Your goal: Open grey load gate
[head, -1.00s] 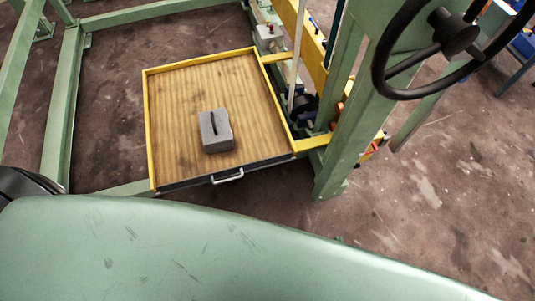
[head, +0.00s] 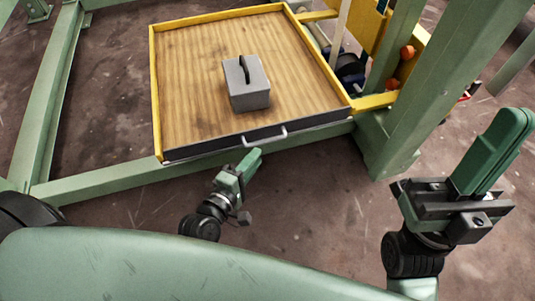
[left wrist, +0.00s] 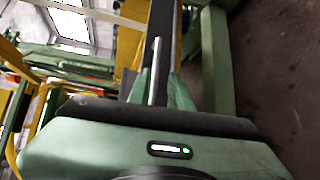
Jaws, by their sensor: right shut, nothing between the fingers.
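The grey load gate (head: 220,143) is the dark strip along the near edge of the yellow-framed wooden platform (head: 190,85). It stands upright across that edge and carries a light metal handle (head: 265,139). My left gripper (head: 252,160) is just below and in front of the handle. In the left wrist view its green fingers (left wrist: 160,88) are apart, with the light handle bar (left wrist: 155,65) showing between them; I cannot tell whether they touch it. My right gripper (head: 508,130) is at the right, shut and empty, away from the gate.
A grey block with a dark slot (head: 246,82) sits on the platform. A thick green post (head: 445,80) stands right of the platform. A green floor beam (head: 100,183) runs under its near edge. The concrete floor (head: 320,195) between my grippers is clear.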

